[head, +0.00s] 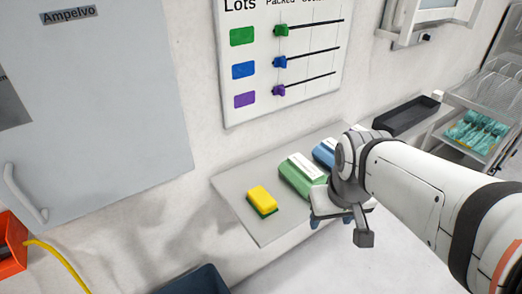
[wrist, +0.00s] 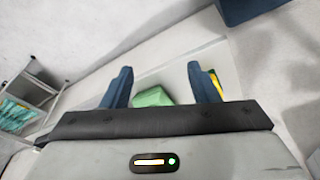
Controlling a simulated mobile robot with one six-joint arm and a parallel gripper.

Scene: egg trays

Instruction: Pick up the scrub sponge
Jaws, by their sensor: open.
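The scrub sponge (head: 262,199), yellow on top with a green underside, lies on the left part of a grey wall shelf (head: 240,221). In the wrist view, a yellow sliver of the sponge (wrist: 216,82) shows beside the right finger, which hides most of it. My gripper (wrist: 160,68) is open, with two dark blue fingers apart and nothing between them touching. In the head view my gripper (head: 328,218) is over the shelf's front edge, to the right of the sponge and apart from it.
A green pack with a white label (head: 302,176) lies right of the sponge; it also shows between my fingers (wrist: 153,97). A blue pack (head: 324,152) lies beyond it, partly behind my arm. A dark blue bin (head: 196,281) stands below left. A black tray (head: 407,115) is at right.

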